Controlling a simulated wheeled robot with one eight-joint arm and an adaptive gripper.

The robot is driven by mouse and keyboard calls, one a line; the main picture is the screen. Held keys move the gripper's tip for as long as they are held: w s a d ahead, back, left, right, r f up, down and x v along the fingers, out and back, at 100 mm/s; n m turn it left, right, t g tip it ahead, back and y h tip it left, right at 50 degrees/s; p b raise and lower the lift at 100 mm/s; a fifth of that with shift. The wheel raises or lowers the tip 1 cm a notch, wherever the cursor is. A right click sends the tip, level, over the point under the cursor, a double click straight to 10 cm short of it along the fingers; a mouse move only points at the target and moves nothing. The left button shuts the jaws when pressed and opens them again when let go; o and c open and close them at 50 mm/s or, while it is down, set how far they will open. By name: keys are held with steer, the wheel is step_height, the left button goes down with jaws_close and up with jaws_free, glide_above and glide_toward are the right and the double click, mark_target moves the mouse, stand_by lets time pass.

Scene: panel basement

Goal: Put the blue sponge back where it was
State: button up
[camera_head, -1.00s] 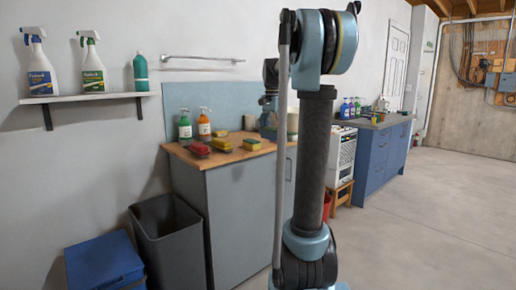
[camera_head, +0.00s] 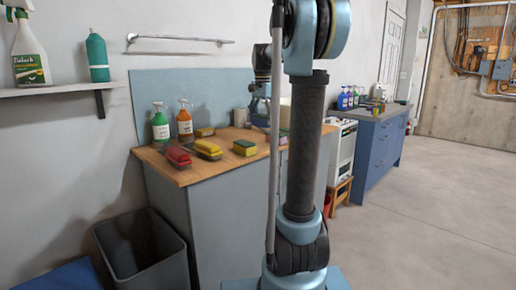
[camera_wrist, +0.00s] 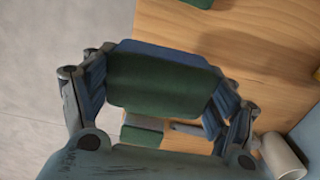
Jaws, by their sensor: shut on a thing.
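The blue sponge (camera_wrist: 155,80) shows in the wrist view, with a dark green pad facing the camera and blue along its far edge. My gripper (camera_wrist: 160,98) is shut on it, one finger on each side. The wooden countertop (camera_wrist: 180,22) lies below; the gap to it cannot be judged. In the head view my arm hides the sponge and most of the gripper. On that countertop (camera_head: 222,172) stand a yellow-green sponge (camera_head: 245,147) and another yellow sponge (camera_head: 205,132) behind it.
A red brush (camera_head: 178,156) and a yellow brush (camera_head: 208,148) lie left of the sponges. Green (camera_head: 160,128) and orange (camera_head: 185,124) spray bottles stand behind. A cream roll (camera_head: 285,114) is partly behind my arm. A bin (camera_head: 140,250) stands left; open floor lies right.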

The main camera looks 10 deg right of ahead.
mark_target(261, 148)
steer(key=shift+w+a, duration=0.15)
steer(key=shift+w, duration=0.05)
steer(key=shift+f, duration=0.15)
step_height(261, 148, down, 10)
steer(key=shift+r, duration=0.1)
steer(key=o, duration=1)
steer(key=shift+s, duration=0.1)
steer(key=shift+r, duration=0.15)
